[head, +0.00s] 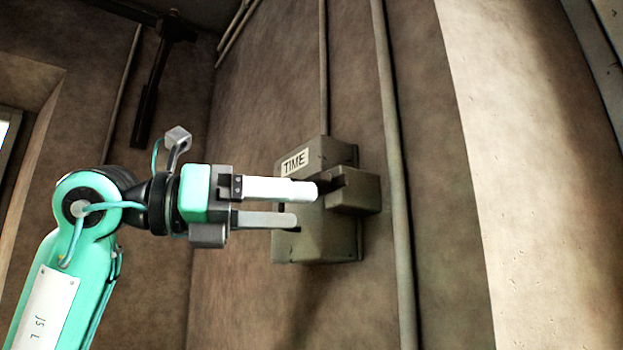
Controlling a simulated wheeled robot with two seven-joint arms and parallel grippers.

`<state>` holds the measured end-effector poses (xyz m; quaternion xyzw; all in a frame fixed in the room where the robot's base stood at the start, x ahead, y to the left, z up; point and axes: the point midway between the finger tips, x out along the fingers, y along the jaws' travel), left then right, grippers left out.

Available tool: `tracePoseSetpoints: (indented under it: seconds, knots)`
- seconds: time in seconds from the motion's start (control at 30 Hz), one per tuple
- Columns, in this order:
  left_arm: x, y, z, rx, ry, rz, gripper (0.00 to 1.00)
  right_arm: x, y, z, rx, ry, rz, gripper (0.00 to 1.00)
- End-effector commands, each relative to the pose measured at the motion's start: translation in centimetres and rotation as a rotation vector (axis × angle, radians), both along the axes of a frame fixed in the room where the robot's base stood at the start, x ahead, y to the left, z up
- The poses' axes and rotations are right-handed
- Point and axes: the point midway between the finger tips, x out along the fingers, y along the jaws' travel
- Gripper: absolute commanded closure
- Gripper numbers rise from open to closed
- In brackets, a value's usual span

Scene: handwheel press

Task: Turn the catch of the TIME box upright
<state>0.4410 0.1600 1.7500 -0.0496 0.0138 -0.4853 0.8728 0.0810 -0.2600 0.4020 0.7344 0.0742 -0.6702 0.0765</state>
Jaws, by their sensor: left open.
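The TIME box (330,240) is a grey-brown metal box on the wall, with a white label reading TIME (295,162) on its upper part. A block (358,195) juts out at its right side. A dark piece (330,183) shows beside that block, just past my upper fingertip; I cannot tell if it is the catch or how it is turned. My left gripper (306,205) is open, its fingers one above the other, pointing right in front of the box. I see nothing between the fingers. They hide part of the box front. My right gripper is out of view.
A thin pipe (323,70) runs up the wall from the box top. A thicker vertical pipe (395,170) passes close to the right of the box. A dark bracket (155,75) hangs at the upper left. The wall below the box is clear.

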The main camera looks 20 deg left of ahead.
Motion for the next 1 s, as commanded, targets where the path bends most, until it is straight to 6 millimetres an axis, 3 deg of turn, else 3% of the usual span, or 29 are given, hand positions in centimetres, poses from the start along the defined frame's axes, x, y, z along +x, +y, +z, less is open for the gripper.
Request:
tracePoseSetpoints:
  seconds: [0.03,0.2,0.43,0.67,1.0]
  knots:
    - [-0.9,1.2,1.4,0.024,-0.024,0.065,0.16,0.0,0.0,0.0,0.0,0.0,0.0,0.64]
    - [-2.9,4.6,4.2,0.073,-0.053,0.25,0.16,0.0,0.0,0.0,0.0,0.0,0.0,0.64]
    - [-4.0,6.6,5.6,0.085,-0.057,0.351,0.16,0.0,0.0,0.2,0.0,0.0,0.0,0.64]
    - [-1.6,4.7,5.8,0.089,-0.056,0.353,0.16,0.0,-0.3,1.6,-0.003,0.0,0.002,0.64]
    - [4.0,0.3,5.9,0.088,-0.056,0.351,0.16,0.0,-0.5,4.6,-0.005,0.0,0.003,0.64]
